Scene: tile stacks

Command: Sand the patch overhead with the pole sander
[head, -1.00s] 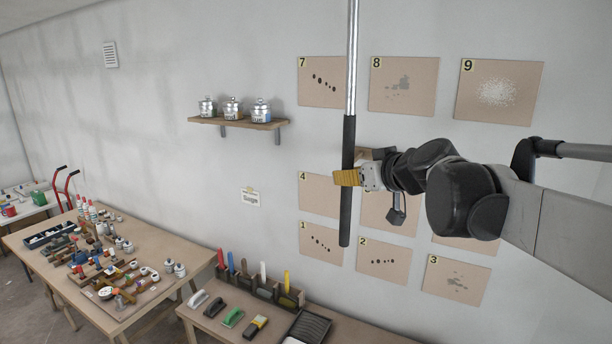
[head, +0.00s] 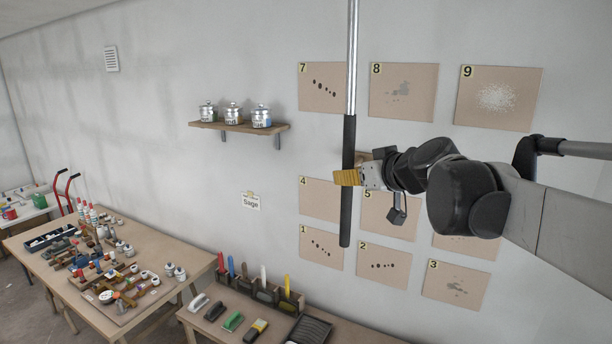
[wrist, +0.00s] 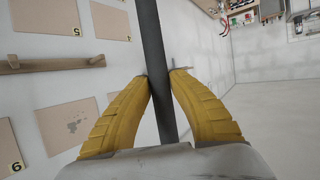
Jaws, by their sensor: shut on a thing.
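My gripper (head: 347,177) is shut on the black grip of the pole sander (head: 347,215), which stands upright in the head view. Its silver shaft (head: 352,60) runs up out of the top of the frame, so the sanding head is hidden. In the wrist view my gripper's yellow fingers (wrist: 161,85) close on the dark pole (wrist: 152,35) from both sides. The ceiling patch is not clearly seen. Numbered tan panels hang on the wall behind, among them panel 7 (head: 323,88), panel 8 (head: 404,92) and panel 9 (head: 497,97).
A wall shelf (head: 240,127) holds three silver-lidded pots. A low bench (head: 215,335) with trowels and a tray (head: 309,330) stands below. A crowded worktable (head: 180,285) is at the left. The wall (head: 180,150) between shelf and table is mostly bare.

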